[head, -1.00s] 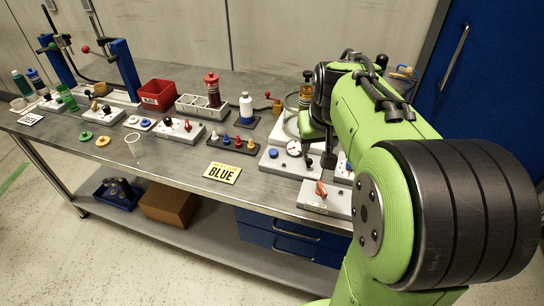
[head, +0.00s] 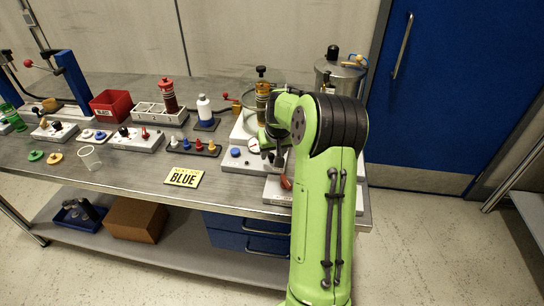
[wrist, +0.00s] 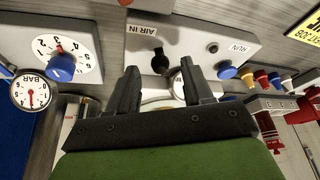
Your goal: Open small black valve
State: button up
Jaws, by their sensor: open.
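The small black valve (wrist: 160,61) sits on a white panel (wrist: 205,42) beside the "AIR IN" label in the wrist view. My gripper (wrist: 160,67) is open, with one dark finger to the left and one to the right of the valve in the picture. I cannot tell how much depth lies between the fingertips and the valve, and no contact shows. In the head view my gripper (head: 274,158) is small and dark above the white panels at the right end of the bench. The valve cannot be made out there.
In the wrist view, a blue knob on a numbered dial (wrist: 62,68) and a BAR gauge (wrist: 30,92) lie left of the gripper. A black button (wrist: 213,48) marked RUN and several coloured pegs lie right.

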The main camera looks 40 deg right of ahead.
jog(key=shift+x, duration=0.8)
jog(key=shift+c, duration=0.3)
grip_shut()
jog(key=m, duration=0.1)
jog(key=w+a+m+h, duration=0.1)
jog(key=shift+a+m, duration=0.2)
jog(key=shift+m, duration=0.2)
jog(key=shift+w+a+m+g+h, duration=0.15)
jog(key=shift+m+g, duration=0.1)
jog(key=shift+m, duration=0.3)
jog(key=shift+w+a+m+g+h, duration=0.15)
jog(key=shift+w+m+g, duration=0.1)
jog(key=shift+m, duration=0.3)
jog(key=shift+o, duration=0.3)
grip_release()
